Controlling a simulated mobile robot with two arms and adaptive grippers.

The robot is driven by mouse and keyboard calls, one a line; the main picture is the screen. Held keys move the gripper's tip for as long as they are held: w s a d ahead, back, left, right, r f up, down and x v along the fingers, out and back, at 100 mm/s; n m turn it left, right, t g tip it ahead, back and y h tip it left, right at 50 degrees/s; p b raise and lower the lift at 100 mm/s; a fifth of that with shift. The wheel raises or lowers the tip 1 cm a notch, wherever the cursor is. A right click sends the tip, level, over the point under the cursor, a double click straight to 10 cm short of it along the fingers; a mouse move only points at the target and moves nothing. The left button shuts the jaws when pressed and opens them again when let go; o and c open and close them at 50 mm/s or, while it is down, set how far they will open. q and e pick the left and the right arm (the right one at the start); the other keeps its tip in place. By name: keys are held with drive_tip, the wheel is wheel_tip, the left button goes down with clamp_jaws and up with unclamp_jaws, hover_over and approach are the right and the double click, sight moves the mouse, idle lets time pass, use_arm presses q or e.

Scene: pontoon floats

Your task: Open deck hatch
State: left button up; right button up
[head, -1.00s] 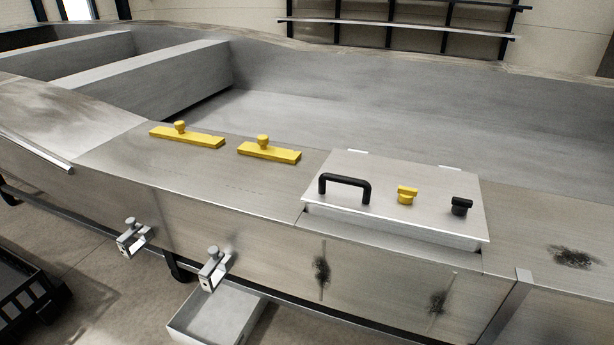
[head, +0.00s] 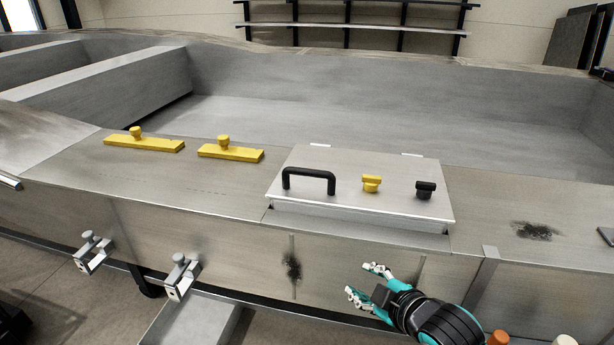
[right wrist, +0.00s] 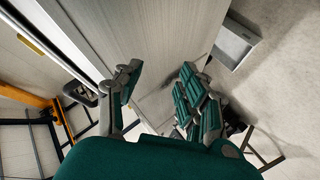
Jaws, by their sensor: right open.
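The deck hatch (head: 335,194) is a pale metal lid lying shut on the boat's side deck. It carries a black handle (head: 309,177) at its left, a yellow knob (head: 371,183) near the middle and a black knob (head: 425,189) at its right. Two small light hinge tabs show along its far edge. My right gripper (head: 362,279) is open and empty, in front of the hull side, below and apart from the hatch. Its teal and grey fingers (right wrist: 160,98) spread apart in the right wrist view. My left gripper is not in view.
Two yellow bars (head: 144,144) (head: 231,153) with knobs lie on the deck left of the hatch. A grey bin (head: 193,325) stands below on the floor.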

sight(311, 174)
drive_tip(key=w+a+r+n+t+y, duration=0.15)
drive_tip(key=r+n, duration=0.25)
drive_tip(key=r, duration=0.4)
drive_tip(key=w+a+r+n+t+y, duration=0.1)
drive_tip(key=w+r+n+y, duration=0.2)
drive_tip(key=r, duration=0.5)
drive_tip(key=shift+n+h, duration=0.45)
drive_tip(key=shift+n, duration=0.25)
drive_tip(key=p+x, duration=0.1)
drive_tip(key=x, duration=0.4)
drive_tip(key=p+x, duration=0.1)
drive_tip(key=x, duration=0.5)
drive_tip(key=p+x, duration=0.1)
drive_tip(key=x, duration=0.5)
drive_tip(key=shift+w+d+r, duration=0.15)
drive_tip(key=shift+w, duration=0.2)
clamp_jaws()
drive_tip(key=shift+p, duration=0.3)
